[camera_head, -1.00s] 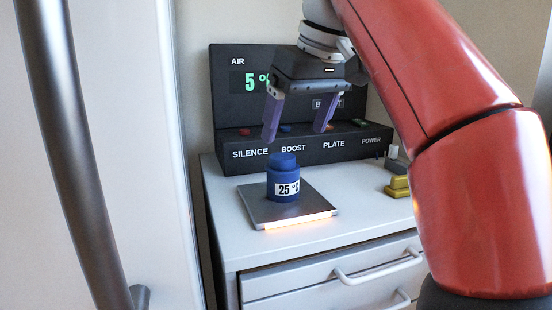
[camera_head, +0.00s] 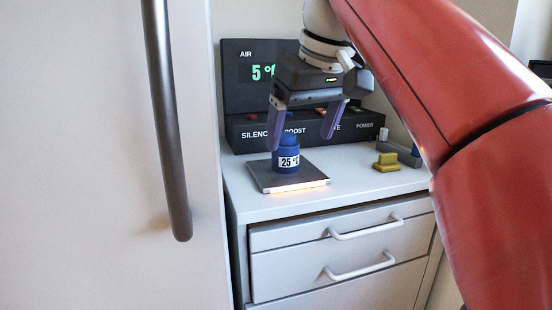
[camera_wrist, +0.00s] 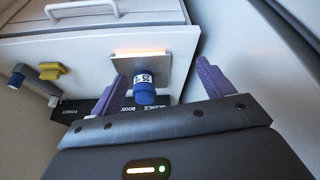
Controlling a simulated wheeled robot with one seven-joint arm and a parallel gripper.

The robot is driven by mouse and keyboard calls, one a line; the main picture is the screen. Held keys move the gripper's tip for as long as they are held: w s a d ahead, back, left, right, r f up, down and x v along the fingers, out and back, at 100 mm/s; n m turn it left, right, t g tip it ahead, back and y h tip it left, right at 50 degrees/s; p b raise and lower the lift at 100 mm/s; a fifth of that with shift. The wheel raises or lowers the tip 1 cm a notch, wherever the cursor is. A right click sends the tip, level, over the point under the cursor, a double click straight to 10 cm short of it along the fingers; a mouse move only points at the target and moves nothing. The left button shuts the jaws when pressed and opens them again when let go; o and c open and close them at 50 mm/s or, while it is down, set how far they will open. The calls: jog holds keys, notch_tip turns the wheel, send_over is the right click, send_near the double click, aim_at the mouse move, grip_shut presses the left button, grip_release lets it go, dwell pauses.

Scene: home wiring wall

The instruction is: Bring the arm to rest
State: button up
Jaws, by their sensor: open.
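My gripper (camera_head: 303,130) is open and empty, its two purple fingers pointing down in front of the black control panel. A blue cylinder labelled 25 °C (camera_head: 286,158) stands upright on a dark square plate (camera_head: 312,176) with a glowing front edge. In the head view the left finger overlaps the cylinder's upper left edge. In the wrist view the gripper (camera_wrist: 160,84) has the blue cylinder (camera_wrist: 144,88) showing between its fingers, apart from both. Whether the fingers are level with the cylinder, I cannot tell.
The control panel (camera_head: 243,95) reads AIR 5 °C, with its labels partly hidden. A yellow block (camera_head: 387,162) and a grey fixture (camera_head: 402,152) are right of the plate. The cabinet (camera_head: 340,265) has white-handled drawers. A tall door with a dark handle (camera_head: 166,120) stands at left.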

jog(key=s+d+f+m, duration=0.2)
jog(key=s+f, duration=0.3)
jog(key=f, duration=0.5)
jog(key=s+d+f+m+t+h, duration=0.1)
jog(key=s+d+f, duration=0.3)
jog(key=f, duration=0.7)
jog(key=s+d+f+m+h, duration=0.1)
jog(key=s+d+f+m, duration=0.2)
jog(key=f, duration=0.8)
jog(key=s+d, duration=0.2)
jog(key=shift+s+d+t, duration=0.15)
jog(key=shift+s+t, duration=0.15)
